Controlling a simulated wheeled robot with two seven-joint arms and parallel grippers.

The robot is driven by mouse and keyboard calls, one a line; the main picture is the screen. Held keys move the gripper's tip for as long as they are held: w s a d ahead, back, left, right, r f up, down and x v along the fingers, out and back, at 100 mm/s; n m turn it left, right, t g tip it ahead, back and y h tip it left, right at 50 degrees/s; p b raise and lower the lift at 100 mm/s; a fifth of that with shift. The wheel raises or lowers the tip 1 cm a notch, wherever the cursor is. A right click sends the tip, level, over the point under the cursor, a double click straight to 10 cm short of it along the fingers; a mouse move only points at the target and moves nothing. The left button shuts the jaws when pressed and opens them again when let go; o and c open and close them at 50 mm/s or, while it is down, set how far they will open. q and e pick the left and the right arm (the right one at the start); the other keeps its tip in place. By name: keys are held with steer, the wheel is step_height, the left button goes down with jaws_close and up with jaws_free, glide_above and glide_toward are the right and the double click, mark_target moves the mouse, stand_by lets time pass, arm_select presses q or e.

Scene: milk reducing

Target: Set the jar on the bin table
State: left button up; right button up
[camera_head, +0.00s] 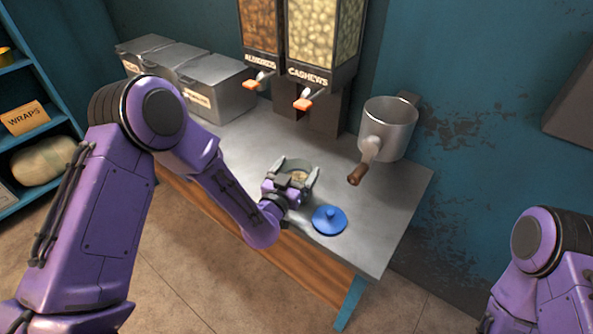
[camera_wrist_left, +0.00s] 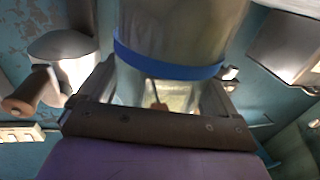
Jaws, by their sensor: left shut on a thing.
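The jar (camera_head: 299,164) is a pale, see-through round vessel, seen from above over the front part of the metal-topped table (camera_head: 395,205). My left gripper (camera_head: 291,180) is shut on the jar, with a finger on each side. In the left wrist view the jar (camera_wrist_left: 182,28) fills the upper middle, with a blue band around it, between the fingers. I cannot tell whether its base touches the tabletop. A blue round lid with a knob (camera_head: 330,220) lies on the table just right of the gripper. My right gripper is out of view.
Almond and cashew dispensers (camera_head: 322,45) with orange-tipped levers hang behind the table. A metal pot-shaped device with a wooden handle (camera_head: 388,128) is at the back right. Lidded metal bins (camera_head: 215,85) stand at the back left. A blue shelf (camera_head: 38,130) is far left.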

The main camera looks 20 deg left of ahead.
arm_select(q)
steer(key=shift+f, duration=0.1)
steer(key=o, duration=1.5)
steer(key=shift+c, duration=0.2)
steer(key=shift+r, duration=0.2)
steer(key=s+a+b, duration=0.2)
steer(key=s+b, duration=0.1)
steer(key=s, duration=0.8)
steer(key=s+a+f+n+g+y, duration=0.1)
steer(key=s+a+f+g, duration=0.15)
steer(key=f, duration=0.35)
steer(key=s+a+f+n+g+y, duration=0.1)
steer(key=s+f+n+g+y, duration=0.1)
steer(key=s+f, duration=0.3)
steer(key=s+a+f+n+g+y, duration=0.1)
steer(key=s+a+f+g, duration=0.3)
steer(key=s+f, duration=0.4)
steer(key=s+a+f+n+g+y, duration=0.2)
steer(key=s+a+f+n+g, duration=0.2)
steer(key=s+f+g, duration=0.2)
steer(key=s+f, duration=0.2)
steer(key=s, duration=0.2)
steer(key=shift+s+a+n, duration=0.3)
